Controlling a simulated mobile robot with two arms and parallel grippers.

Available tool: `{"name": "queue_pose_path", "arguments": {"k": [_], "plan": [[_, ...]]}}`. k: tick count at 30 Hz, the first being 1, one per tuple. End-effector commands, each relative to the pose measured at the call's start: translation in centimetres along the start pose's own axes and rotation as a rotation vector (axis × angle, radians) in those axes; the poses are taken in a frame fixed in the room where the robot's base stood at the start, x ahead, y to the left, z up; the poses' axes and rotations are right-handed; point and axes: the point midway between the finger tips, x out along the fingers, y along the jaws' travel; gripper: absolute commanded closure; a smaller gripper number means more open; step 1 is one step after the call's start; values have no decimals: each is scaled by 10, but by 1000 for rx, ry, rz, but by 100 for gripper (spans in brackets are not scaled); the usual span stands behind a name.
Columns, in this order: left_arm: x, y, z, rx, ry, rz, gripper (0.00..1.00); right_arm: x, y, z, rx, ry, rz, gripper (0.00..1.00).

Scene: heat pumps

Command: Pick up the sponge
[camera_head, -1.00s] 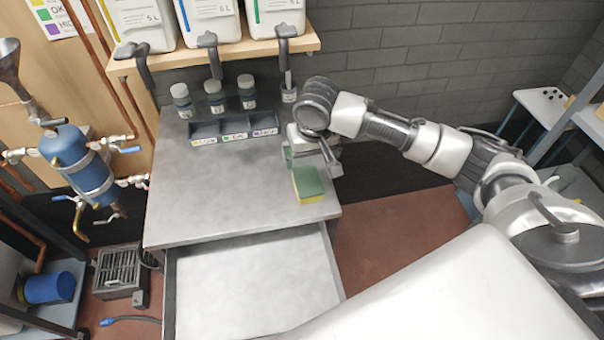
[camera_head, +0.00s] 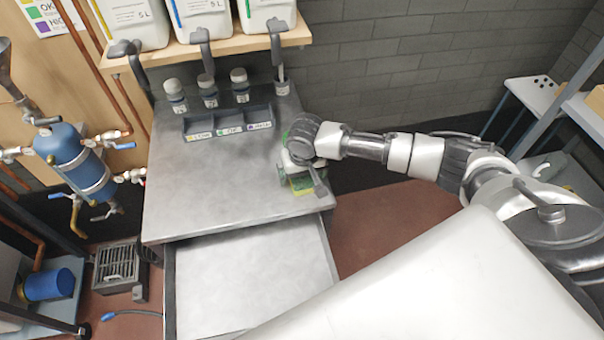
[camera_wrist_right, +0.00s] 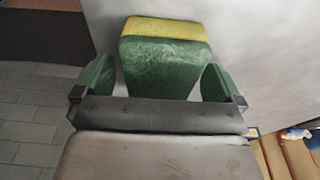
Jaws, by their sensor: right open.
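The sponge (camera_head: 302,184) is yellow and green and lies on the grey metal worktop (camera_head: 215,190) near its right edge. In the head view my right gripper (camera_head: 300,178) is over it and hides most of it. In the right wrist view the sponge (camera_wrist_right: 165,62) shows its green face and a yellow side. There the right gripper (camera_wrist_right: 158,82) is open, with one green fingertip on each side of the sponge and a gap to each. I cannot tell how far the fingers reach down beside it. My left gripper is not in view.
A dark tray with labelled compartments (camera_head: 229,124) and several small bottles (camera_head: 208,92) stand at the back of the worktop. A wooden shelf (camera_head: 225,45) with white canisters (camera_head: 203,18) hangs above. The worktop's middle is clear. A lower metal surface (camera_head: 245,280) sits in front.

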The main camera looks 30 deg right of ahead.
Motion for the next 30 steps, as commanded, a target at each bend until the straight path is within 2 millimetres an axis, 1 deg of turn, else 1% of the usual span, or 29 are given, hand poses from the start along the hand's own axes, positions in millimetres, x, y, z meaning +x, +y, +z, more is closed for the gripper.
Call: {"name": "queue_pose_path", "arguments": {"k": [4,12,14,15,24,28,30], "plan": [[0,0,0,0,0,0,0,0,0,0,0,0,0,1],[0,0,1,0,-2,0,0,0,0,0,0,0,-1,42],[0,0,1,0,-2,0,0,0,0,0,0,0,-1,52],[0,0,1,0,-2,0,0,0,0,0,0,0,0,54],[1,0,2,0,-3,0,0,-4,0,-1,1,1,-1,54],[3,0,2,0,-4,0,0,-14,-1,-3,0,1,-3,54],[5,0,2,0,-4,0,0,-24,-1,-4,1,2,-4,54]]}}
